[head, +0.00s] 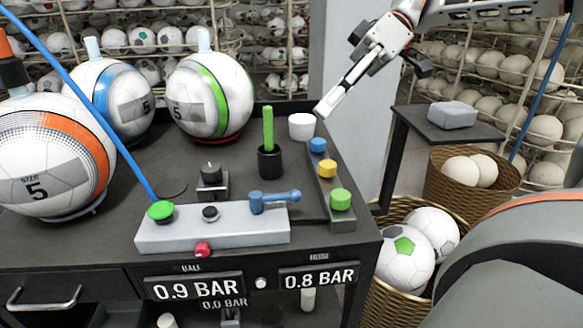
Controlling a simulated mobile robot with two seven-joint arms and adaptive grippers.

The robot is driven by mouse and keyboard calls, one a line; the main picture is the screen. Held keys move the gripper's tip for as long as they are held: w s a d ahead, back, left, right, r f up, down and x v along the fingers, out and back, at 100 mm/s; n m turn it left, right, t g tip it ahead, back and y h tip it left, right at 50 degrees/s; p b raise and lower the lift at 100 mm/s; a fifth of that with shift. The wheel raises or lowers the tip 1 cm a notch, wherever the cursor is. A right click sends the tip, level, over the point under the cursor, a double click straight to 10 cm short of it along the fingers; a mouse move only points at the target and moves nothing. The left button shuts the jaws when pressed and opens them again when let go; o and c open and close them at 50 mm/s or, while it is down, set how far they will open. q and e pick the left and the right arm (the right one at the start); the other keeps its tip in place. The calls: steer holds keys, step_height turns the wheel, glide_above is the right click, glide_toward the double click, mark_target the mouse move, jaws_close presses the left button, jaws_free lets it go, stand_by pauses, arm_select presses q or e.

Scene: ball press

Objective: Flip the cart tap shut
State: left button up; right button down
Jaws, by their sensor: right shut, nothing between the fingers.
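A tap with a blue lever (276,200) sits on top of the grey block (212,232) at the front of the black cart (240,160). Its lever lies roughly level and points right, along the block. I take this to be the cart tap; no label on it is readable. My right gripper (326,110) comes in from the upper right. It is shut and empty, its fingertips above and right of the tap, near a white cup (301,126), clear of the lever. My left gripper is not in view.
Three size 5 balls, one with a green stripe (211,95), stand at the cart's left and back. A green stick stands in a black holder (270,162). Blue and yellow knobs line a strip (330,184) at right. Displays read 0.9 BAR (194,287) and 0.8 BAR (319,276).

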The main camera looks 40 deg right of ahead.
steer(key=b, duration=0.1)
glide_toward(275, 197)
steer(key=w+a, duration=0.3)
steer(key=s+f, duration=0.1)
steer(key=s+a+f, duration=0.1)
steer(key=f, duration=0.1)
steer(key=shift+a+f, duration=0.1)
steer(key=shift+f, duration=0.05)
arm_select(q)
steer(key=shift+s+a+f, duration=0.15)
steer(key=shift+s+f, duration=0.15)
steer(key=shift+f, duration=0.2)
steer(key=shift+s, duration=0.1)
